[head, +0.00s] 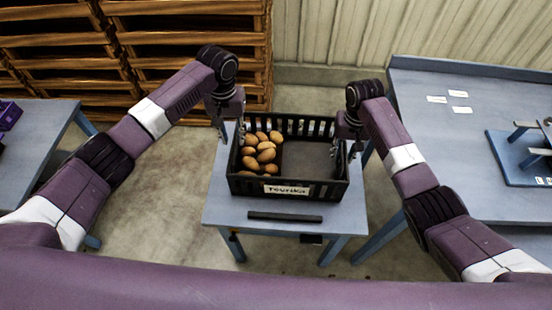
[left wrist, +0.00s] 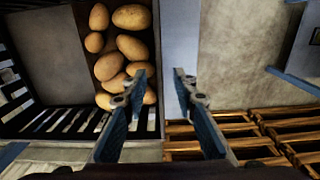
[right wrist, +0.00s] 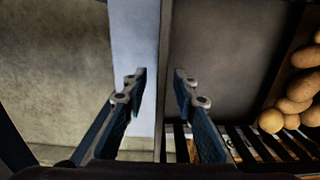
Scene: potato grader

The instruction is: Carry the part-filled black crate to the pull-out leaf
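The black slatted crate (head: 290,188) stands level on a small blue-grey table (head: 225,206), with a white label on its front wall. Brown potatoes (head: 262,150) fill its left part; the right part shows a bare grey floor. My left gripper (head: 222,132) is open at the crate's left wall. In the left wrist view (left wrist: 160,88) that wall runs between its parted fingers. My right gripper (head: 346,150) is open at the right wall, which runs between its fingers in the right wrist view (right wrist: 160,88). I cannot tell which surface is the pull-out leaf.
A dark bar (head: 285,216) lies along the small table's front edge. A larger blue-grey table (head: 440,150) with white cards and a blue fixture stands right. Another table (head: 38,125) with a purple bin stands left. Wooden pallets (head: 60,55) are stacked behind.

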